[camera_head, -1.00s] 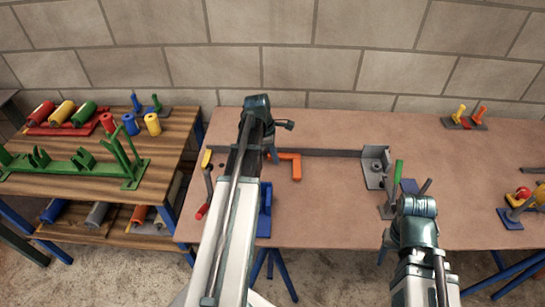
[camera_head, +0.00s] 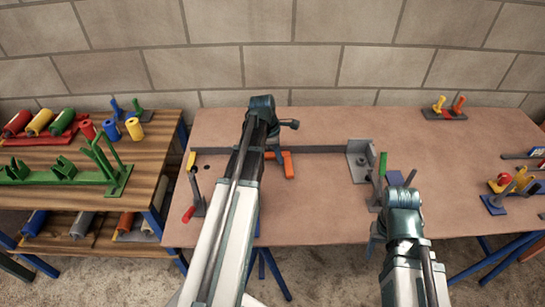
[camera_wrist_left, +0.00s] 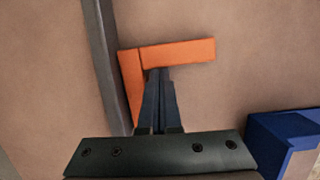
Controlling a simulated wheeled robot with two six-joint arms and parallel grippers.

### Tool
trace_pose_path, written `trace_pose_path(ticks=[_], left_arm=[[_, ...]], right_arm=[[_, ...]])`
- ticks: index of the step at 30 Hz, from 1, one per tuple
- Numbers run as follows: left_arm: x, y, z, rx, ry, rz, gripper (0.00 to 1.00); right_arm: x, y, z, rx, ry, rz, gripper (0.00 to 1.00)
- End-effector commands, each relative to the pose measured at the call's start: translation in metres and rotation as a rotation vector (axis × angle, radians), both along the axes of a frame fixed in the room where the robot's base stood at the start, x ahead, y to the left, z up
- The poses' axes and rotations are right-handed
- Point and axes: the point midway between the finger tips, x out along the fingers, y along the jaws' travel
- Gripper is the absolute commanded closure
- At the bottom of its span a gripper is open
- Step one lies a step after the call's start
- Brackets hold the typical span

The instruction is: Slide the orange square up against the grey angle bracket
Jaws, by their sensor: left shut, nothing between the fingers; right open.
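The orange square (camera_head: 288,163) is an L-shaped piece lying flat on the brown table, one leg along the grey rail. The grey angle bracket (camera_head: 359,162) stands at the rail's right end, with a clear gap between it and the square. My left gripper (camera_head: 273,146) is mostly hidden behind my own arm in the head view. In the left wrist view its fingers (camera_wrist_left: 157,75) are shut and empty, in the inner corner of the orange square (camera_wrist_left: 178,52), at or very near its legs. My right gripper (camera_head: 376,236) is low at the table's front edge, its fingers mostly hidden.
The grey rail (camera_head: 318,150) runs along the back of the work area. A red-handled clamp (camera_head: 194,195) stands left, and a green-handled one (camera_head: 382,165) by the bracket. A blue block (camera_wrist_left: 272,140) lies near my left gripper. The table between square and bracket is clear.

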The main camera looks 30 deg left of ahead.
Motion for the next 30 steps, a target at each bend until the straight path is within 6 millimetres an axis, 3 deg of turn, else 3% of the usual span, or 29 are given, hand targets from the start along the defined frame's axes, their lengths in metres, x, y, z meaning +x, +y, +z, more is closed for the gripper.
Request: trace_pose_path(ticks=[9, 18, 23, 30], left_arm=[[0.054, -0.085, 0.0, -0.001, -0.002, -0.007, 1.0], [0.096, -0.153, 0.0, -0.001, -0.002, -0.005, 1.0], [0.104, -0.169, 0.0, -0.001, -0.001, -0.002, 1.0], [0.105, -0.171, 0.0, -0.002, -0.001, -0.001, 1.0]], right_arm=[[0.0, 0.0, 0.0, 0.0, 0.0, 0.0, 0.45], [0.0, 0.0, 0.0, 0.0, 0.0, 0.0, 0.45], [0.0, 0.0, 0.0, 0.0, 0.0, 0.0, 0.45], [0.0, 0.0, 0.0, 0.0, 0.0, 0.0, 0.45]])
